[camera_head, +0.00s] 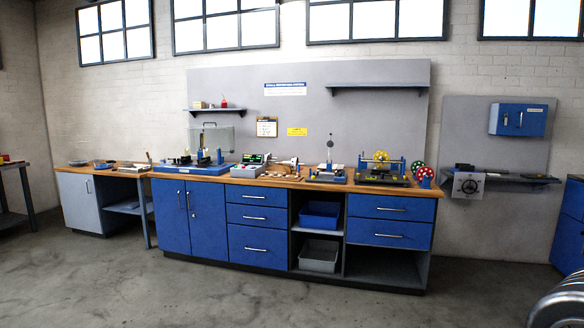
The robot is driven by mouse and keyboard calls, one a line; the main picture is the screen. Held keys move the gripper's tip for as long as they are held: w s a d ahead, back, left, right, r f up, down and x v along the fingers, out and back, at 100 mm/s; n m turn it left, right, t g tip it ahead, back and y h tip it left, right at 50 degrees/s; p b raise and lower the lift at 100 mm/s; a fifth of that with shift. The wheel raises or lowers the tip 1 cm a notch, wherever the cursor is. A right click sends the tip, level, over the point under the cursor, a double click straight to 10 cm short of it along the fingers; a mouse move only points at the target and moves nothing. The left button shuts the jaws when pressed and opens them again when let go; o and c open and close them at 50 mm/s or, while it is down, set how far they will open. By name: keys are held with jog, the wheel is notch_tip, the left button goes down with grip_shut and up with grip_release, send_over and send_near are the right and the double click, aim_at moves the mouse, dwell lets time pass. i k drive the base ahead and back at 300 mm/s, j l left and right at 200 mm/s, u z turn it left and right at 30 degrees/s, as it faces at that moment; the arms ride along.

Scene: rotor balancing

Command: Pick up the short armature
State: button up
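I cannot pick out the short armature for certain; the parts on the long workbench (225,178) are small and far off. A blue-based rig (195,166) with dark posts stands at its left. A yellow wheel (381,157) sits in a blue-framed stand (384,172) at its right. My gripper is not in view; only a curved metallic part of my own body shows at the lower right.
Blue drawers (256,218) and open shelves with a blue bin (320,214) and grey bin (319,255) lie under the bench. A grey side bench (85,200) stands left, a wall shelf (500,178) right. The concrete floor (200,295) in front is clear.

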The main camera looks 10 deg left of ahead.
aim_at(294, 162)
jog(key=i+j+u, duration=0.4)
jog(key=i, duration=0.5)
jog(key=i+u, duration=0.35)
jog(key=i, duration=2.75)
jog(key=i+j+z, duration=0.2)
jog(key=i, duration=0.4)
jog(key=i+j+z, duration=0.2)
jog(key=i, duration=0.35)
jog(key=i+j+z, duration=0.25)
jog(key=i, duration=0.35)
jog(key=i+j+z, duration=0.2)
jog(key=i, duration=0.35)
jog(key=j, duration=0.1)
